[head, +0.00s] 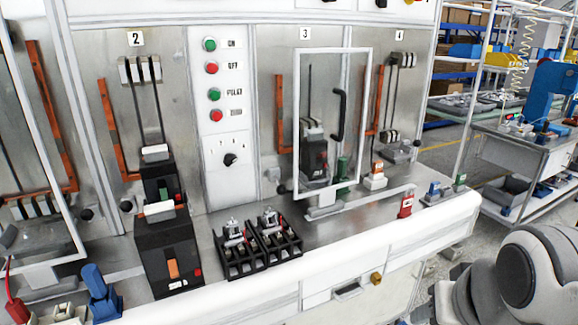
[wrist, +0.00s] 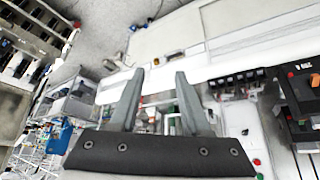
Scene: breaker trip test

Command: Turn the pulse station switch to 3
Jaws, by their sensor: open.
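A black rotary knob (head: 230,159) sits on the white control strip (head: 217,130) between bays 2 and 3, below a column of green and red buttons. It looks like the pulse station switch. Small marks stand around it, but they are too small to read surely, and I cannot tell its setting. My gripper (wrist: 160,74) shows in the wrist view with two grey fingers spread apart and nothing between them. It is outside the head view and away from the knob.
A white-framed clear door (head: 297,120) with a black handle stands in front of bay 3, right of the knob. A large black breaker (head: 168,255) and two smaller black units (head: 240,262) stand on the bench below. My arm shows at the lower right.

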